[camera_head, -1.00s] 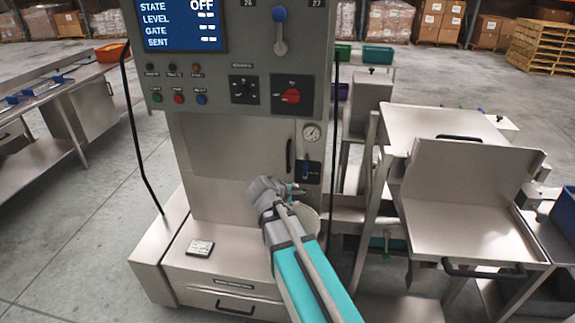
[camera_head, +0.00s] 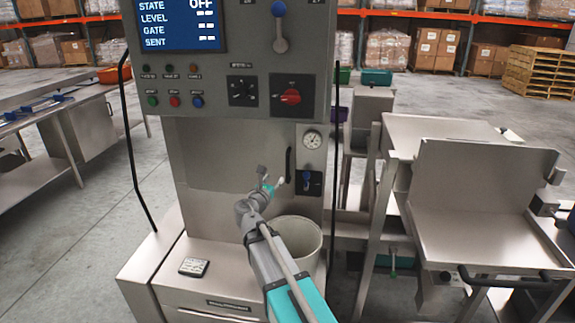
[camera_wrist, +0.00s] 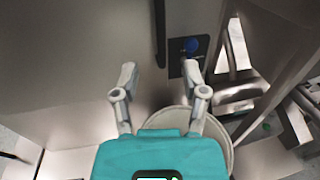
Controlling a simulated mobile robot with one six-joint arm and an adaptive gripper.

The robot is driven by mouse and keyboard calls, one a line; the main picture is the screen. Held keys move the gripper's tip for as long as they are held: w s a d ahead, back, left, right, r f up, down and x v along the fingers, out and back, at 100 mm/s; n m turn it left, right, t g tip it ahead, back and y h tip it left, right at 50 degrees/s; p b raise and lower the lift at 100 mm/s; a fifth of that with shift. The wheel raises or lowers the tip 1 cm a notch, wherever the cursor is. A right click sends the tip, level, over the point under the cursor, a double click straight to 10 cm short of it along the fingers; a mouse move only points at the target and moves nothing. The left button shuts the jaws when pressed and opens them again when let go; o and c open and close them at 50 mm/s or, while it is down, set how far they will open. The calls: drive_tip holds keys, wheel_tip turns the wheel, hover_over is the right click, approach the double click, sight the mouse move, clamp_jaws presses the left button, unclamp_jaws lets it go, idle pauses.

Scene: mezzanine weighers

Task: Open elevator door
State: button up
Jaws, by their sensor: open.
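A steel door panel (camera_head: 225,155) fills the front of the machine below its control box. A black vertical handle (camera_head: 289,160) is on the panel's right side. In the wrist view, the handle (camera_wrist: 160,35) stands beyond my fingertips, between them from left to right. My gripper (camera_head: 270,180) is open and empty in front of the panel, a little below and left of the handle, apart from it. Its two spread fingers also show in the wrist view (camera_wrist: 173,75). A blue lever (camera_head: 307,181) on a black plate is right of the handle, below a round gauge (camera_head: 312,140).
A pale bucket (camera_head: 295,238) stands on the machine's base ledge, under my gripper. The control box (camera_head: 228,90) overhangs the panel, with a screen reading OFF. A small black-and-white device (camera_head: 194,267) lies on the ledge. A steel chute stand (camera_head: 470,210) is at right.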

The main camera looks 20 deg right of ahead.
sight(287, 163)
drive_tip(key=x, duration=1.3)
drive_tip(key=shift+w+d+f, duration=0.1)
drive_tip(key=shift+w+d, duration=0.15)
drive_tip(key=shift+w, duration=0.05)
clamp_jaws()
idle(0.3)
